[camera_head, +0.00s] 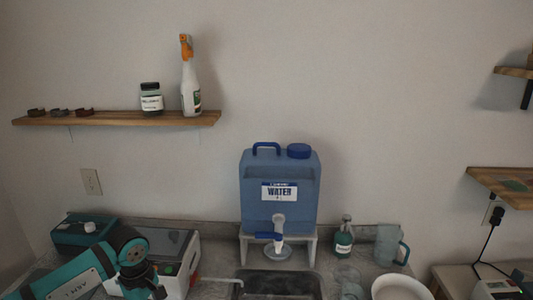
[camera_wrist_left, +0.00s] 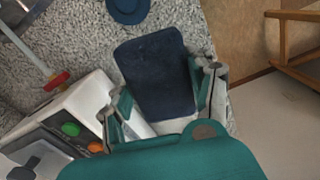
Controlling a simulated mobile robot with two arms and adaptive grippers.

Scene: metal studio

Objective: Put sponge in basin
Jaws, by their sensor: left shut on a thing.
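A dark blue, flat rectangular sponge (camera_wrist_left: 157,72) is between the two fingers of my left gripper (camera_wrist_left: 162,95) in the left wrist view. The gripper is shut on it, above a speckled grey counter. In the head view my left arm comes in at the lower left, and its fingers and the sponge are out of the picture. A dark rectangular basin (camera_head: 278,272) is set in the counter at the bottom centre, cut off by the frame's edge. My right gripper is not in view.
A blue water container (camera_head: 280,190) with a tap stands on a stand (camera_head: 307,248) behind the basin. A green bottle (camera_head: 343,240), a jug (camera_head: 389,246) and a white bowl (camera_head: 398,288) are to the right. A white machine (camera_head: 180,258) is to the left.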

